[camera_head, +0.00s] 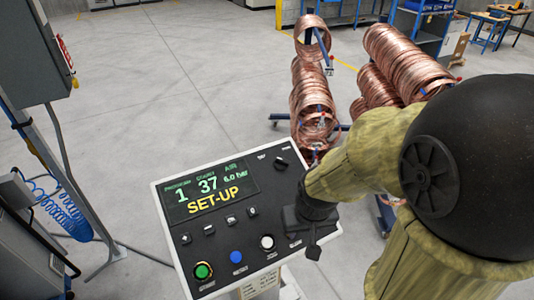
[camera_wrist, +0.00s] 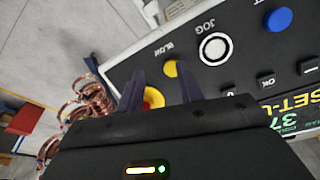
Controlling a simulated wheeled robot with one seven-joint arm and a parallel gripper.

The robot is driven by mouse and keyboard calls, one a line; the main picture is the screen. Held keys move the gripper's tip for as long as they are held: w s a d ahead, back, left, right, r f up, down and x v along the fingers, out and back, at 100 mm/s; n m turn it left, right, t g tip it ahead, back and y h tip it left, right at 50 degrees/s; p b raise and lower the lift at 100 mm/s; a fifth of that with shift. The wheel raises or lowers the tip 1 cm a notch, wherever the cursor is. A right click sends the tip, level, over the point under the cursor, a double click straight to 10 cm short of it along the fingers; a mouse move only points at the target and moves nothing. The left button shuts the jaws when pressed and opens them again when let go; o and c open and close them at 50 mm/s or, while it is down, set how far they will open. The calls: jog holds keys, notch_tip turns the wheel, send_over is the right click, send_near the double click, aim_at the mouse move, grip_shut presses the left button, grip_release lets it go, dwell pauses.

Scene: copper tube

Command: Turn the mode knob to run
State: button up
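The control panel (camera_head: 219,254) lies face up in the head view, and its screen (camera_head: 211,192) reads SET-UP. A black knob (camera_head: 281,163), which looks like the mode knob, sits near the panel's upper right. Its labels are too small to read. My gripper (camera_head: 314,250) is over the panel's lower right, apart from that knob and nearer the front edge. In the wrist view my gripper (camera_wrist: 157,88) has its two fingers spread. A red and yellow button (camera_wrist: 152,97) and a yellow button marked BLOW (camera_wrist: 170,68) show between or behind them. No knob shows there.
A white JOG button (camera_wrist: 215,48) and a blue button (camera_wrist: 279,20) are near the fingers. A green button (camera_head: 203,271) sits at the panel's lower left. Copper coils (camera_head: 310,100) stand behind the panel. A grey cabinet (camera_head: 30,60) is at left. Open floor lies between.

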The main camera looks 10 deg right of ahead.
jog(key=shift+w+a, duration=0.1)
jog(key=o, duration=0.3)
jog(key=shift+o, duration=1.1)
jog(key=shift+w+r, duration=0.15)
jog(key=shift+w, duration=0.1)
jog(key=w+d+r+m+y, duration=0.1)
jog(key=w+d+r+m, duration=0.1)
jog(key=w+r, duration=0.7)
jog(key=w+d+r+m+g+y, duration=0.1)
jog(key=w+d+r+m+y, duration=0.1)
jog(key=w+r, duration=0.7)
notch_tip(320, 180, up, 2)
jog(key=shift+w+d+r+m+b, duration=0.15)
jog(key=shift+d+m+b, duration=0.2)
jog(key=shift+m+b, duration=0.05)
